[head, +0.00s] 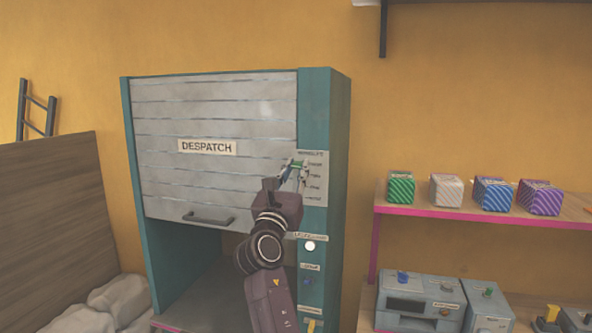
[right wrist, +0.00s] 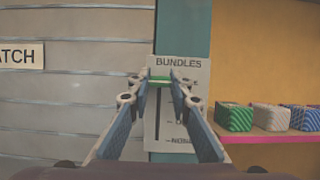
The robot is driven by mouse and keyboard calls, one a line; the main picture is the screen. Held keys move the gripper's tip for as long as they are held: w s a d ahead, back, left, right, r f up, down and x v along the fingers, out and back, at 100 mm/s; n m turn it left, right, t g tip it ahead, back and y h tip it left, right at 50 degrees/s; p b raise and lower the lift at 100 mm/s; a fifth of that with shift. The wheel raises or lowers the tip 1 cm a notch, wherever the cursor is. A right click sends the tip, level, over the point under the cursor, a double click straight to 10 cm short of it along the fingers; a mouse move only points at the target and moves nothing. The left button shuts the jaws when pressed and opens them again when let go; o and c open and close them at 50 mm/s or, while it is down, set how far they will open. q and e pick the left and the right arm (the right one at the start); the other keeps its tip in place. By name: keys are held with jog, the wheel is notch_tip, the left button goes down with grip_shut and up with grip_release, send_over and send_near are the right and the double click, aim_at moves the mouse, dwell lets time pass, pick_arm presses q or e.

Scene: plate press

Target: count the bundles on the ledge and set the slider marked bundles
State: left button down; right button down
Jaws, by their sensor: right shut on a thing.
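Several striped bundles stand in a row on the ledge (head: 440,216) at the right: a green one (head: 401,187), a pale grey one (head: 446,190), a blue one (head: 492,194) and a purple one (head: 539,197). The slider panel (head: 316,170) is on the teal post of the despatch cabinet; its heading reads BUNDLES in the right wrist view (right wrist: 178,62). My right gripper (head: 294,170) is shut on the green slider knob (right wrist: 160,78), high in the panel's slot. The mark words beside it are partly hidden by the fingers. My left gripper is out of view.
The despatch cabinet's grey shutter (head: 215,110) has a handle (head: 208,218) low on it, with an open space beneath. Grey machines (head: 420,295) stand under the ledge.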

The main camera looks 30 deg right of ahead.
notch_tip(320, 180, down, 10)
jog(key=b, duration=0.5)
jog(key=shift+r, duration=0.15)
jog(key=c, duration=2)
grip_release()
jog(key=shift+o, duration=1.2)
jog(key=shift+r, duration=0.1)
jog(key=v, duration=1.2)
